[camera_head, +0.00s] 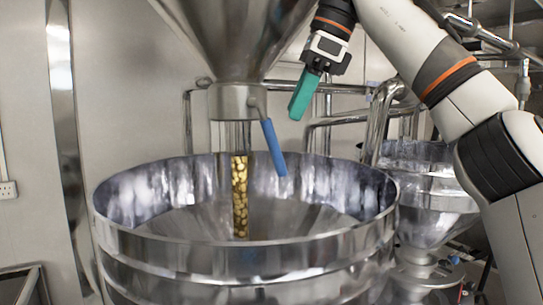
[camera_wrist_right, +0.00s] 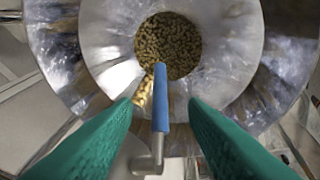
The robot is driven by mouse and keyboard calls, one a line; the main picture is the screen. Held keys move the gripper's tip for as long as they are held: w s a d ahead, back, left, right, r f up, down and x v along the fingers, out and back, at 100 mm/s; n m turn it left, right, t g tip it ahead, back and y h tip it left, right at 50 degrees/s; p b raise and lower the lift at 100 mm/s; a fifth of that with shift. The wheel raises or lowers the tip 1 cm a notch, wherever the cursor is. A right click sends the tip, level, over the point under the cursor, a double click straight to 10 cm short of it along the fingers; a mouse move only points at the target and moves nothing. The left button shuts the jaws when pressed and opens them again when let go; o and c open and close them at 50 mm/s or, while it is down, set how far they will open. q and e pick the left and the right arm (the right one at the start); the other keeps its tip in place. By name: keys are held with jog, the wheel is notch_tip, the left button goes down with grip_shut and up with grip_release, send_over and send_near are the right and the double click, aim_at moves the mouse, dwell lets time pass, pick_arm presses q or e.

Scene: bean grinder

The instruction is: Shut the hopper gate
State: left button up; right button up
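The steel hopper (camera_head: 235,35) hangs above a wide steel bowl (camera_head: 245,262). Its gate valve (camera_head: 237,102) has a blue handle (camera_head: 273,147) that points down and slightly right. A column of beans (camera_head: 240,195) falls from the outlet into the bowl. My right gripper (camera_head: 299,108) has teal fingers and is up and to the right of the handle, apart from it. In the right wrist view the gripper (camera_wrist_right: 160,108) is open, and the blue handle (camera_wrist_right: 160,92) shows between its two fingers, with no contact visible. My left gripper is not in view.
Steel pipes (camera_head: 383,115) run behind and to the right of the hopper. A smaller steel vessel (camera_head: 432,205) stands at the right, below my right arm. Beans (camera_wrist_right: 168,45) lie in the bottom of the bowl in the right wrist view. The left side is mostly clear wall.

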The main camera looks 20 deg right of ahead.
aim_at(279, 149)
jog(key=x, duration=0.9)
jog(key=shift+w+f, duration=0.15)
jog(key=shift+a+f, duration=0.2)
jog(key=shift+f, duration=0.2)
grip_shut()
